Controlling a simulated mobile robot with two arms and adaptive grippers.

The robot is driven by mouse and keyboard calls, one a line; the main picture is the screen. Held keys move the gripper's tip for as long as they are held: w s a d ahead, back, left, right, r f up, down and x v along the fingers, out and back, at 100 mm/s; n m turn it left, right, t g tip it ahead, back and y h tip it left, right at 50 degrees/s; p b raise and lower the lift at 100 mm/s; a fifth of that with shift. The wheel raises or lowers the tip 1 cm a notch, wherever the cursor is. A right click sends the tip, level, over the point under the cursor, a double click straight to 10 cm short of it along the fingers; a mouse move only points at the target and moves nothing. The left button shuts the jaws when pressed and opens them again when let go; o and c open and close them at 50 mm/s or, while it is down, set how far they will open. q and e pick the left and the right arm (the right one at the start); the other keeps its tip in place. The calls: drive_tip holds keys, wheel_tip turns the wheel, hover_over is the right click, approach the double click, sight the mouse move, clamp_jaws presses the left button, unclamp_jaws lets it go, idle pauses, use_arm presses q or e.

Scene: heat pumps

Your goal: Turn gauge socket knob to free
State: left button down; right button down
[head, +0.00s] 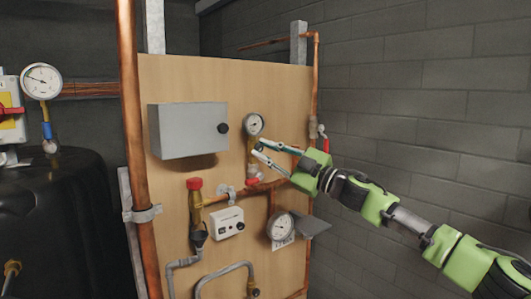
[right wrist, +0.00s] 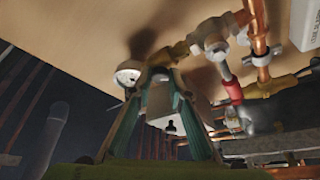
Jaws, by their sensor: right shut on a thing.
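The upper round gauge (head: 254,124) sits on a brass socket fitting (head: 251,146) on the wooden panel. In the right wrist view the gauge (right wrist: 130,72) is left of the fingertips and the brass fitting (right wrist: 180,50) is just behind them. My right gripper (head: 258,150) reaches in from the right at the fitting, just below the gauge. Its fingers (right wrist: 159,74) converge on a small part there, which I take to be the gauge socket knob. The fingertips hide most of that knob, so its setting cannot be read. My left gripper is not in view.
A grey box (head: 188,130) with a black knob stands left of the gauge. A red valve handle (head: 252,181) is just below my fingers. A second gauge (head: 281,228), a white controller (head: 227,222) and copper pipes (head: 132,120) crowd the panel. Space by the right wall is open.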

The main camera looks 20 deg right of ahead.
drive_tip(key=n+g, duration=0.1)
drive_tip(key=n, duration=0.2)
drive_tip(key=n+g, duration=0.1)
drive_tip(key=n, duration=0.2)
drive_tip(key=shift+d+r+g, duration=0.1)
drive_tip(key=shift+r+g, duration=0.1)
drive_tip(key=shift+g, duration=0.1)
drive_tip(key=n+h, duration=0.1)
drive_tip(key=n, duration=0.2)
drive_tip(key=n+g, duration=0.1)
drive_tip(key=n, duration=0.2)
drive_tip(key=shift+r+g+h, duration=0.2)
drive_tip(key=shift+g+h, duration=0.1)
drive_tip(key=shift+h, duration=0.1)
drive_tip(key=n+h, duration=0.1)
drive_tip(key=n, duration=0.2)
drive_tip(key=shift+n+h, duration=0.3)
drive_tip(key=shift+n, duration=0.1)
drive_tip(key=shift+a+n+g+h+b, duration=0.15)
drive_tip(key=shift+n+h+b, duration=0.35)
drive_tip(key=shift+n, duration=0.3)
drive_tip(key=shift+a+n+g+h+b, duration=0.15)
drive_tip(key=shift+n+h+b, duration=0.3)
drive_tip(key=shift+n, duration=0.35)
drive_tip(key=shift+h, duration=0.25)
drive_tip(key=c, duration=1.9)
unclamp_jaws()
drive_tip(key=shift+s, duration=0.1)
drive_tip(key=shift+r, duration=0.1)
